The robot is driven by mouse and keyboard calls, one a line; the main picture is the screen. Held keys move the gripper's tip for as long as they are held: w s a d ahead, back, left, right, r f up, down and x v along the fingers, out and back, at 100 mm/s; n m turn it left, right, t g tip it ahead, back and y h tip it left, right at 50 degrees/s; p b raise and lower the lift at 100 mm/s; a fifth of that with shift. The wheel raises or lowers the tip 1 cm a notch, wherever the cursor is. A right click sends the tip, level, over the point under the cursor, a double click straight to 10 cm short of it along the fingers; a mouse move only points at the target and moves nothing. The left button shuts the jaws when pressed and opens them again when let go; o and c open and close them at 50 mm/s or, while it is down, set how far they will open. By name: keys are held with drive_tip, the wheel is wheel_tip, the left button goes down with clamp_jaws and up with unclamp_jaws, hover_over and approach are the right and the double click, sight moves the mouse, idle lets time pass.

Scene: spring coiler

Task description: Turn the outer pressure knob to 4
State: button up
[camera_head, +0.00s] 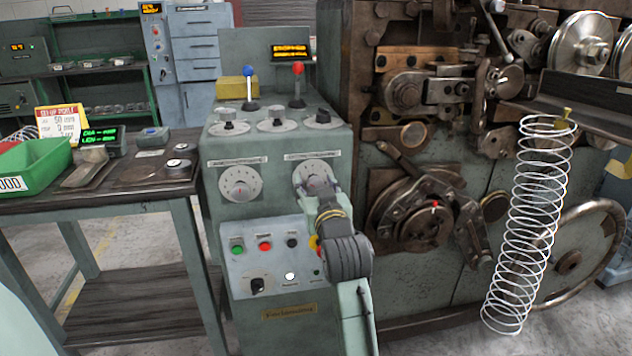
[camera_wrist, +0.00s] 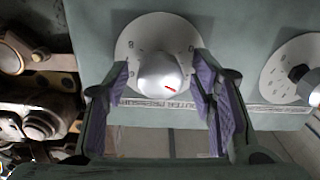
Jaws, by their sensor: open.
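Two round dials with knobs sit side by side on the front of the grey-green control cabinet. My gripper (camera_head: 325,200) reaches up to the right-hand dial (camera_head: 311,167) and partly covers it. In the wrist view this dial's silver knob (camera_wrist: 160,77) stands between the two purple-padded fingers of my open gripper (camera_wrist: 164,84), with the tips beside it. A red mark on the knob points to the lower right of that view.
The left dial (camera_head: 240,184) also shows in the wrist view (camera_wrist: 290,72). Three smaller knobs top the cabinet, with blue and red levers (camera_head: 298,70) behind. Push buttons (camera_head: 265,244) sit below the dials. The coiling machine (camera_head: 430,200) and a large spring (camera_head: 535,215) stand right.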

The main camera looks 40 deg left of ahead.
drive_tip(key=shift+w+a, duration=0.2)
drive_tip(key=shift+a, duration=0.05)
drive_tip(key=shift+c, duration=0.3)
drive_tip(key=c, duration=1.1)
